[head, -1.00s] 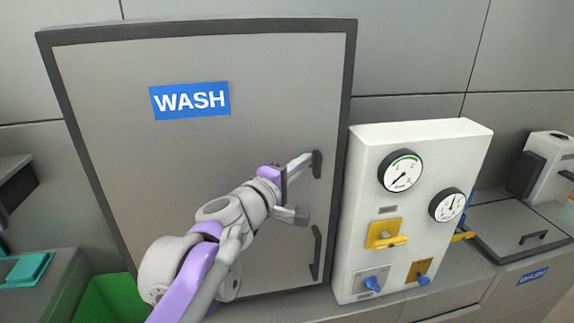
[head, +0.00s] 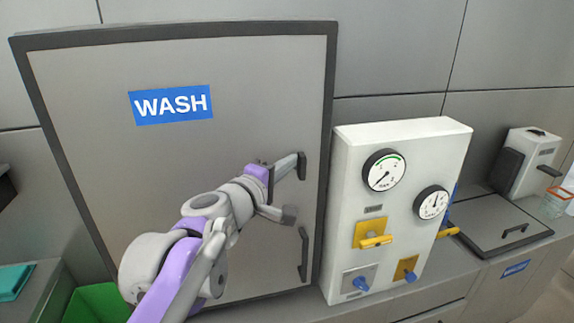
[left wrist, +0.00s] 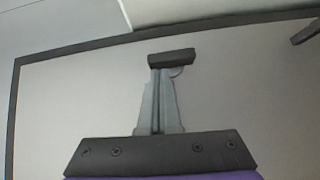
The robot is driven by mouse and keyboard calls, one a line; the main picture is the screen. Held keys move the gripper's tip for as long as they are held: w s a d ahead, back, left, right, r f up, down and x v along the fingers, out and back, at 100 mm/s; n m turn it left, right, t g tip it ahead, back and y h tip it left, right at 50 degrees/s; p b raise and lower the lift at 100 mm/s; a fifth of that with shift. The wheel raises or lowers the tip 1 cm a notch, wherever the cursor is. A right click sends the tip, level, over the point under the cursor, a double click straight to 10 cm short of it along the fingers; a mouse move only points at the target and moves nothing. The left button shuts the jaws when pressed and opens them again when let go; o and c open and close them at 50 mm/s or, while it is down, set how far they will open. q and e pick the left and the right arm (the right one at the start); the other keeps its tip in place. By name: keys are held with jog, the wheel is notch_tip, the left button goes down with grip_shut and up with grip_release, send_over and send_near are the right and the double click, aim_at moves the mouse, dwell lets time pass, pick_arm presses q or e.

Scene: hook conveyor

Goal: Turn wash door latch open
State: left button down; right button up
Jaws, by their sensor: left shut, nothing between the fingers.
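The large grey wash door (head: 150,180) has a dark frame and a blue WASH sign (head: 171,105). Its latch, a short dark bar (head: 302,166), is upright near the door's right edge in the head view. My left gripper (head: 294,160) is at the latch, shut, with nothing held between its fingers. In the left wrist view the shut fingertips (left wrist: 158,70) meet the latch bar (left wrist: 172,58) from below, with a small rounded grey part beside them. Whether they touch or just overlap in the picture is unclear. My right gripper is not in view.
A dark door handle (head: 304,254) is below the latch. A white gauge panel (head: 400,150) with yellow and blue valve handles stands close to the right of the door. A green bin (head: 95,303) is at lower left. A counter with a grey lid (head: 495,225) is at right.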

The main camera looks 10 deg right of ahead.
pick_arm(q)
jog(key=shift+d+r+m+g+y, duration=0.2)
jog(key=shift+r+m+g+y, duration=0.1)
jog(key=shift+m+g+y, duration=0.25)
jog(key=shift+d+r, duration=0.15)
dwell(0.4)
jog(key=shift+d+r, duration=0.2)
jog(key=shift+d, duration=0.05)
jog(key=shift+r+m, duration=0.1)
jog(key=shift+m, duration=0.15)
jog(key=shift+d+r+m+g+y, duration=0.1)
jog(key=shift+d+m+g+y, duration=0.2)
jog(key=shift+m+y, duration=0.15)
jog(key=shift+d+r, duration=0.2)
jog(key=shift+d, duration=0.15)
jog(key=shift+d+r+p, duration=0.15)
jog(key=shift+d+p, duration=0.3)
jog(key=shift+d, duration=0.05)
jog(key=shift+w+d+f, duration=0.1)
jog(key=shift+d+f, duration=0.1)
jog(key=shift+d, duration=0.45)
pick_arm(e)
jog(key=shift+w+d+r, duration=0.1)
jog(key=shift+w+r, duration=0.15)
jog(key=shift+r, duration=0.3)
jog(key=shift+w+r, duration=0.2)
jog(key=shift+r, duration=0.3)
